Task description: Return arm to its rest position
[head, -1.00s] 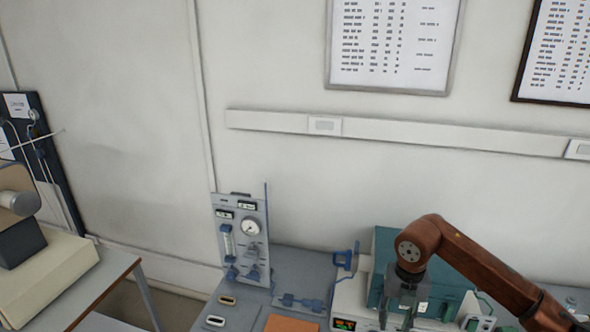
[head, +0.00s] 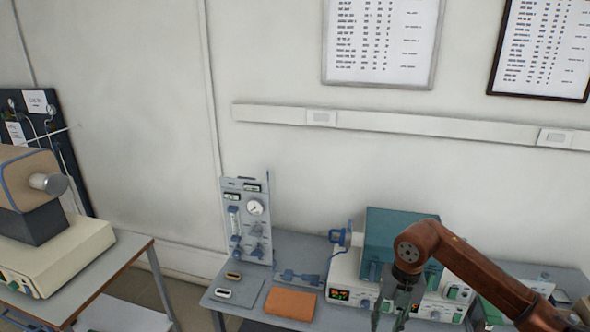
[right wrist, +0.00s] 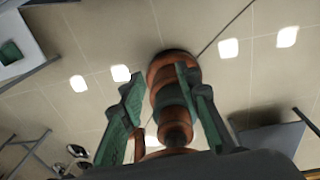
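My right arm (head: 478,272) is brown and comes in from the right in the head view, with its elbow bent downward over the bench. My right gripper (head: 392,318) hangs in front of the teal and white bench instrument, and its tips reach toward the bottom edge of the picture. In the right wrist view the right gripper (right wrist: 165,95) has its two green-padded fingers spread apart with nothing held between them. Behind them are the floor and a brown and dark jointed part that seems to be mine. My left gripper is not in view.
The bench (head: 310,248) carries a gauge panel (head: 246,222), an orange pad (head: 291,303) and a teal-topped instrument (head: 385,235) close behind my right gripper. A beige furnace (head: 35,180) stands on a separate table at left.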

